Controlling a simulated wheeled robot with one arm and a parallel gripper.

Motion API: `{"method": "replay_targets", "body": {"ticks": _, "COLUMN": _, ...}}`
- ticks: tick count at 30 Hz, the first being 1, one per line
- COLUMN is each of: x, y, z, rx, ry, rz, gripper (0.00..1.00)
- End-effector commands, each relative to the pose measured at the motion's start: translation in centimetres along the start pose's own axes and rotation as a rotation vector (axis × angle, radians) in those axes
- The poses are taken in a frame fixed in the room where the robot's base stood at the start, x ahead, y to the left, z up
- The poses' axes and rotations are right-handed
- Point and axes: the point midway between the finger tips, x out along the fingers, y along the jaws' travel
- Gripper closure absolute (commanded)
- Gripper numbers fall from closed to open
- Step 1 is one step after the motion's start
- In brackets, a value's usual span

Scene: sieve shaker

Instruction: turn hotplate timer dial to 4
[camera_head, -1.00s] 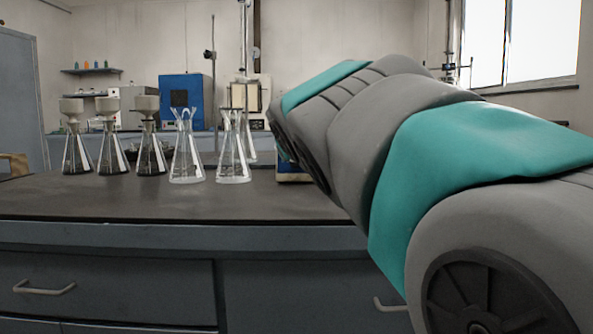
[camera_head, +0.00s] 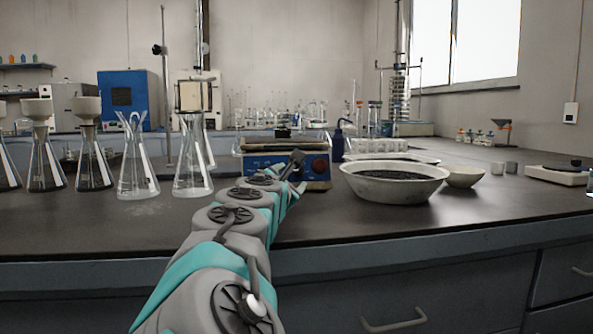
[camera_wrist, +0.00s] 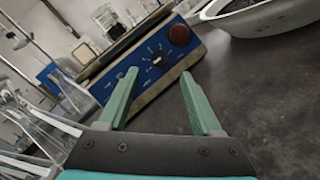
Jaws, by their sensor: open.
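The hotplate (camera_head: 265,164) stands on the bench with a blue front panel. In the wrist view the hotplate (camera_wrist: 130,66) appears tilted. Its black timer dial (camera_wrist: 159,58) has a white pointer mark and white marks around it, too small to read. A larger dark red knob (camera_wrist: 179,35) sits to the right of the dial; this knob also shows in the head view (camera_head: 319,166). My gripper (camera_wrist: 158,78) is open and empty, its green fingers pointing at the panel, with the dial between and beyond the fingertips. In the head view my gripper (camera_head: 293,165) is in front of the panel and partly hides it.
A white bowl of dark grains (camera_head: 392,181) stands close right of the hotplate. Glass flasks (camera_head: 192,165) stand to the left, some with funnels. A blue bottle (camera_head: 338,142) is behind. The bench front (camera_head: 420,228) is clear.

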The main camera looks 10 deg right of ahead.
Motion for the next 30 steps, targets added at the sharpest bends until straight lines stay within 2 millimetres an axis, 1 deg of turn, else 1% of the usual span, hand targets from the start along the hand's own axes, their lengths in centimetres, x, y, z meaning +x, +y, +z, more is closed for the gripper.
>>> {"method": "replay_targets", "body": {"ticks": 4, "x": 1.5, "y": -0.1, "z": -0.1, "rx": -0.004, "ry": 0.001, "rz": -0.001, "gripper": 0.34}}
{"method": "replay_targets", "body": {"ticks": 12, "x": 5.3, "y": -0.2, "z": -0.1, "rx": 0.002, "ry": 0.0, "rz": -0.002, "gripper": 0.34}}
{"method": "replay_targets", "body": {"ticks": 16, "x": 6.6, "y": -0.1, "z": -0.2, "rx": 0.0, "ry": 0.002, "rz": -0.002, "gripper": 0.34}}
{"method": "replay_targets", "body": {"ticks": 21, "x": 7.4, "y": -0.1, "z": 0.0, "rx": 0.001, "ry": 0.0, "rz": -0.002, "gripper": 0.34}}
{"method": "replay_targets", "body": {"ticks": 30, "x": 7.6, "y": 0.0, "z": 0.0, "rx": 0.002, "ry": 0.0, "rz": -0.001, "gripper": 0.34}}
